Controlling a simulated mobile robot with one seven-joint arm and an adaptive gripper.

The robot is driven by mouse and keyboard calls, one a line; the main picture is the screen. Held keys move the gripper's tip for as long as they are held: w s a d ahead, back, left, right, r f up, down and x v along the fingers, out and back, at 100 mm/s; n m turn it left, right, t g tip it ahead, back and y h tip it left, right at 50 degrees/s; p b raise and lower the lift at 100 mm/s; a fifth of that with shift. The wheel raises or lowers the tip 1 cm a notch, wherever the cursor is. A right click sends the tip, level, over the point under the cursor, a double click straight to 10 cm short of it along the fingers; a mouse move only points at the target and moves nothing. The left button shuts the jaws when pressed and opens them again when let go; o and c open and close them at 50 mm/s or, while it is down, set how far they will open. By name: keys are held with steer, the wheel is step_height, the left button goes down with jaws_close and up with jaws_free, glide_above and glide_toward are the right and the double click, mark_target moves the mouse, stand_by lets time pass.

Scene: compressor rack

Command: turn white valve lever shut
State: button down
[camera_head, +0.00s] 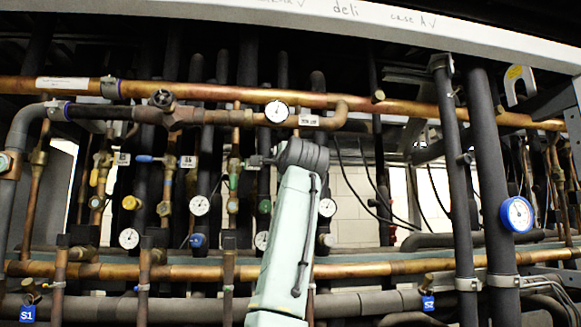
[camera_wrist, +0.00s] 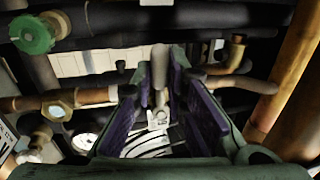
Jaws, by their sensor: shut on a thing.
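The valve lever (camera_wrist: 160,62) is a pale, rounded bar standing upright between my fingers in the wrist view. My gripper (camera_wrist: 163,82) has purple-padded fingers on either side of it and is shut on it. A pale tag (camera_wrist: 158,120) shows below the lever, between the fingers. In the head view my gripper (camera_head: 262,160) is small and dark at the pipes left of my wrist. There I cannot make out the lever clearly.
A green knob (camera_wrist: 32,34) and a brass fitting (camera_wrist: 57,111) lie left of my gripper. A thick copper pipe (camera_wrist: 290,90) runs close on the right. In the head view a long copper pipe (camera_head: 220,92) passes above, with gauges (camera_head: 277,112) and several valves around.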

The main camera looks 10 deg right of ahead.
steer(key=shift+r, duration=0.1)
stand_by(0.3)
steer(key=c, duration=1.6)
jaws_free()
